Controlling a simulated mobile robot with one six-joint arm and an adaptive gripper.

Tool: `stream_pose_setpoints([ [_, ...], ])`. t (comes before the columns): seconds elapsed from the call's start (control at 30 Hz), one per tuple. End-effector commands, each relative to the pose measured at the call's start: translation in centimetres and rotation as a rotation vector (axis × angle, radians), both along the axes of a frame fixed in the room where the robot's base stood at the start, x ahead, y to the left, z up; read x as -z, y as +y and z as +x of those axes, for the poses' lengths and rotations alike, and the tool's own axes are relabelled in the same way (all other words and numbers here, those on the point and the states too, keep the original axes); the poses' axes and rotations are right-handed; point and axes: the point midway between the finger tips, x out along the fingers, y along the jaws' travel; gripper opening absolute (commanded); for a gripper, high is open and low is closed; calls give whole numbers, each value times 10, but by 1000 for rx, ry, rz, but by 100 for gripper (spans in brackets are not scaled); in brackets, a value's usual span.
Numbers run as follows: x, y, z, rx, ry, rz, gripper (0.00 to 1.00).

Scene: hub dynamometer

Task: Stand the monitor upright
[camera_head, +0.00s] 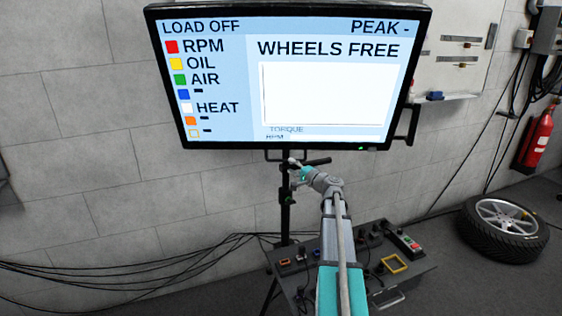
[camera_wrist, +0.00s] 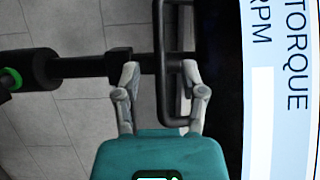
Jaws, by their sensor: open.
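The monitor (camera_head: 330,95) is a black-framed screen on a stand post (camera_head: 286,200). Its top edge looks wider than its bottom edge in the head view; how much it tilts I cannot tell exactly. A black looped handle (camera_wrist: 158,35) runs beside the monitor's lower edge in the wrist view. My gripper (camera_head: 293,163) is just below the monitor by the post. In the wrist view my gripper (camera_wrist: 160,72) is open, its fingers on either side of the handle's near bar. Whether they touch it I cannot tell.
A wheel (camera_head: 503,228) lies on the floor at right, near a red extinguisher (camera_head: 535,140). Black cables (camera_head: 120,270) cross the lower left. A white wall board (camera_head: 455,50) hangs right of the monitor.

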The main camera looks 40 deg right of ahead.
Motion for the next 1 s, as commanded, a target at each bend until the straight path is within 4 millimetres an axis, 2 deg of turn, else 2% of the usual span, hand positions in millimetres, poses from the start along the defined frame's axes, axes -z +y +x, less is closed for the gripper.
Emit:
stream_pose_setpoints([
  [0.1,-2,3,21,-3,0,0,54],
  [0.4,-3,8,54,-1,0,0,54],
  [0.87,-4,10,61,0,0,0,54],
  [0.9,-4,10,61,0,0,0,52],
  [1.0,-4,10,61,0,0,0,33],
])
